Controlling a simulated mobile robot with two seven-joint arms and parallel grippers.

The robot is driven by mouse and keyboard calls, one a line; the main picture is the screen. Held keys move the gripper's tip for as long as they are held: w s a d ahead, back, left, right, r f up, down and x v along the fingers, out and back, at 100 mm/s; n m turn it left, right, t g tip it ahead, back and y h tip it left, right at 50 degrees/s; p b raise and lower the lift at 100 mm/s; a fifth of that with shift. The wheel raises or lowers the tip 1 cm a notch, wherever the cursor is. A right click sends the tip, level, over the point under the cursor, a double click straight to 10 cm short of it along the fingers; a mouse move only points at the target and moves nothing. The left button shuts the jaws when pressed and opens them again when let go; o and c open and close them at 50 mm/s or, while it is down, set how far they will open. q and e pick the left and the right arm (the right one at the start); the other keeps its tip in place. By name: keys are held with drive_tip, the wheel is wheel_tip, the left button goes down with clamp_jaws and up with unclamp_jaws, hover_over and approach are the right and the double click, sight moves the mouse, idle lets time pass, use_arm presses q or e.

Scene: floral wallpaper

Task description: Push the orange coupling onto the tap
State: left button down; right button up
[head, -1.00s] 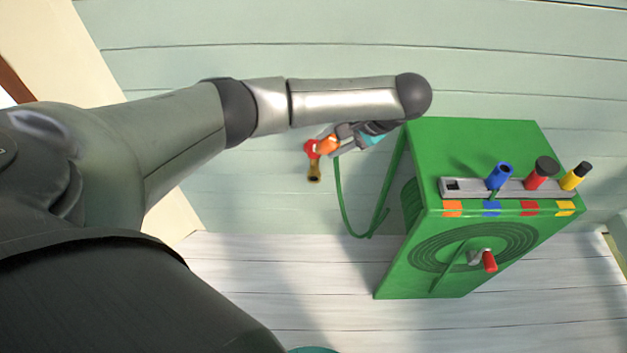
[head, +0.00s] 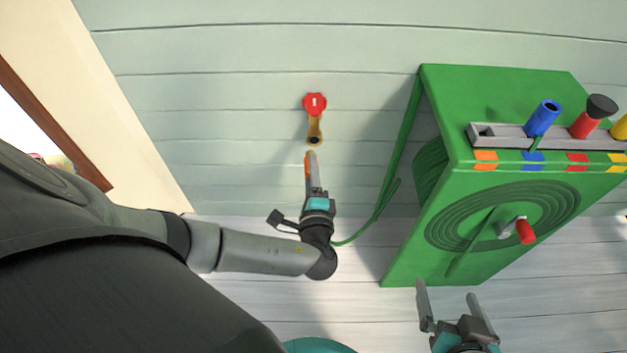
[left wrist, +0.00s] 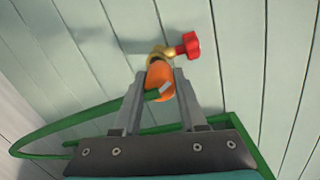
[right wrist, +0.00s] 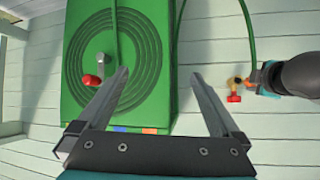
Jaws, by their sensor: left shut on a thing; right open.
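The tap has a red handle (head: 315,104) and a brass spout (head: 314,130) that points down from the wall, its dark open end visible. My left gripper (head: 311,158) is just below the spout, pointing up, shut on the orange coupling (head: 307,167). A small gap shows between coupling and spout. In the left wrist view the coupling (left wrist: 159,82) sits between the fingers, in front of the brass tap (left wrist: 160,53), with the green hose (left wrist: 75,125) trailing from it. My right gripper (head: 448,296) is open and empty, in front of the green reel box.
The green reel box (head: 455,215) stands at right with a red crank knob (head: 526,231). A grey rack (head: 497,136) on it holds blue, red and yellow pieces. The hose (head: 385,205) hangs between box and left gripper. The wall left of the tap is clear.

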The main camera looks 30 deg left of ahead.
use_arm(q)
drive_tip(key=shift+s+d+f+m+t+h+b, duration=0.25)
drive_tip(key=shift+s+d+f+t, duration=0.1)
drive_tip(key=shift+f, duration=0.15)
drive_tip(key=shift+s+d+f+m+t+h+b, duration=0.15)
drive_tip(key=shift+s+d+f+t+h, duration=0.1)
drive_tip(key=shift+d+f+t, duration=0.15)
use_arm(e)
drive_tip(key=shift+w+a+r+t, duration=0.15)
drive_tip(key=shift+r+t, duration=0.15)
drive_tip(key=shift+r, duration=0.5)
use_arm(q)
drive_tip(key=shift+w+a, duration=0.4)
drive_tip(key=shift+b+x, duration=0.6)
drive_tip(key=shift+x, duration=0.65)
drive_tip(key=shift+b+x, duration=0.3)
drive_tip(key=shift+x, duration=0.85)
use_arm(e)
drive_tip(key=shift+a+r+t+y, duration=0.45)
drive_tip(key=shift+a+t, duration=0.25)
drive_tip(key=shift+t, duration=0.1)
drive_tip(key=shift+a+r+t+y, duration=0.3)
drive_tip(key=shift+a+t+y, duration=0.15)
drive_tip(key=shift+a+t, duration=0.3)
drive_tip(key=shift+w+d+f, duration=0.1)
